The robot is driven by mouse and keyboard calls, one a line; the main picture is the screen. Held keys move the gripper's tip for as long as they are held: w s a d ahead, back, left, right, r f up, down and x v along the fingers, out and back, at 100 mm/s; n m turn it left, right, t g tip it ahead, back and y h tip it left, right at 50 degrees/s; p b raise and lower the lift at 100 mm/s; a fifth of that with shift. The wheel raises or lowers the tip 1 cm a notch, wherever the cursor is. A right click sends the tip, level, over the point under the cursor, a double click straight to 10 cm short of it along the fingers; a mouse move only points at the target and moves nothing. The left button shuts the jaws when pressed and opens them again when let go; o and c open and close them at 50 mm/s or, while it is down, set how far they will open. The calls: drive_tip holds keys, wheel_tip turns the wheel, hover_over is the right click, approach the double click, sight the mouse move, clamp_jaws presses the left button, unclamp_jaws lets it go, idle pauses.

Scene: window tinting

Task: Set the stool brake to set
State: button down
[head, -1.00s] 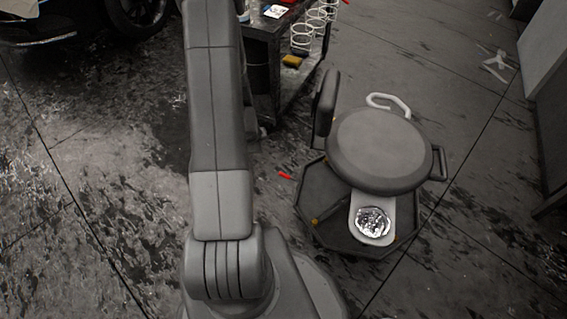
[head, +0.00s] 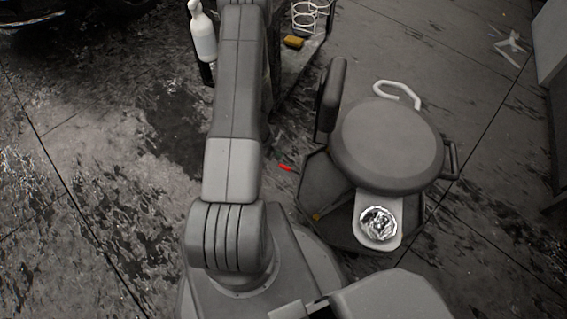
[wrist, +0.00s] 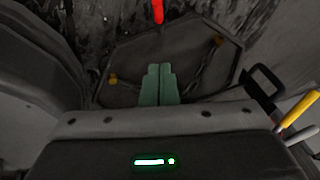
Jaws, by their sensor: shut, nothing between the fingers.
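The stool has a round grey seat (head: 387,143) and a dark octagonal base (head: 325,190) in the head view. A small red piece (head: 286,168) shows at the base's left edge; it may be the brake lever, but its setting cannot be read. In the wrist view, the red piece (wrist: 157,12) lies beyond the far edge of the octagonal base (wrist: 205,68). My gripper (wrist: 158,72) has its two greenish fingers together and empty, in line with the red piece and apart from it in the picture. My fingers do not show in the head view.
A foil bowl (head: 379,223) sits on a pale tray (head: 394,240) on the stool's near side. A dark upright pad (head: 331,92) and a white hook (head: 400,92) flank the seat. A white bottle (head: 203,35) stands at the top. Floor left of my arm is clear.

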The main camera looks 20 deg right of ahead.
drive_tip(key=b, duration=0.4)
hover_over(287, 168)
drive_tip(key=s+a, duration=0.1)
drive_tip(key=s, duration=0.1)
wheel_tip(287, 168, down, 9)
drive_tip(key=f, duration=0.1)
drive_tip(key=w+f, duration=0.1)
drive_tip(key=f+b, duration=0.1)
drive_tip(key=shift+w+a, duration=0.2)
drive_tip(key=shift+w, duration=0.1)
drive_tip(key=shift+w+f, duration=0.25)
drive_tip(key=shift+f, duration=0.1)
